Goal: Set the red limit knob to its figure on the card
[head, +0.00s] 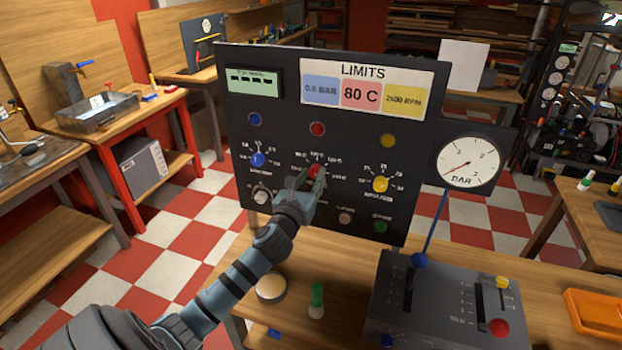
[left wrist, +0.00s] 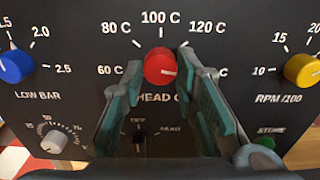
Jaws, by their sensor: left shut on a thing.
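The red limit knob (left wrist: 159,66) sits in the middle of the black panel, with marks from 60 C on the left over 80 C, 100 C and 120 C. A further mark at the right is mostly hidden by a finger. The knob's white line points right, slightly downward, towards that hidden mark. In the head view the knob (head: 316,171) is partly behind my gripper. The LIMITS card (head: 366,95) shows 80 C on its red field. My left gripper (head: 306,185) is shut on the red knob, one finger on each side. My right gripper is not in view.
A blue knob (head: 257,159) and a yellow knob (head: 381,184) flank the red one. Below are a grey knob (left wrist: 54,141), a small black selector and a green button (head: 381,227). A pressure gauge (head: 469,163) and a grey lever box (head: 440,308) stand at the right.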

